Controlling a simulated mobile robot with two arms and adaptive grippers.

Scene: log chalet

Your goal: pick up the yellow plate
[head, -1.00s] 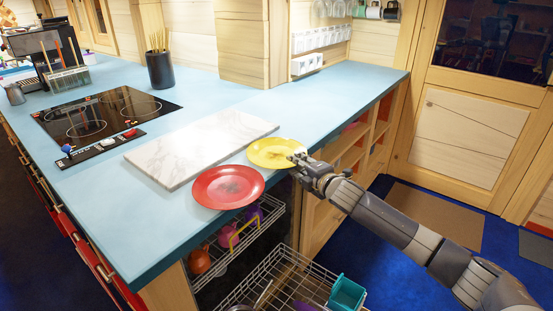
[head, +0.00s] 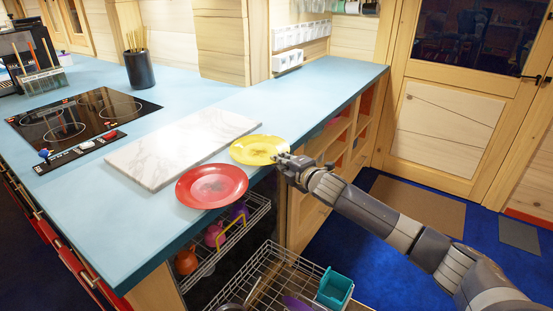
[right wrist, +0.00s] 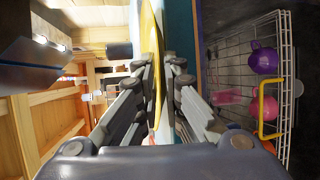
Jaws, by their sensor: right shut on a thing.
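The yellow plate (head: 258,149) is at the front edge of the blue counter, beside the red plate. My right gripper (head: 283,160) is at its right rim, shut on it. In the right wrist view the yellow plate (right wrist: 154,60) shows edge-on between the two fingers (right wrist: 158,75). From the head view I cannot tell whether the plate is clear of the counter. My left gripper is not in view.
A red plate (head: 212,186) lies close by at the counter edge. A marble board (head: 180,148) lies behind both plates, with a cooktop (head: 85,117) farther left. Open wire racks (head: 275,280) stick out below the counter. The blue counter (head: 315,85) is clear toward the back right.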

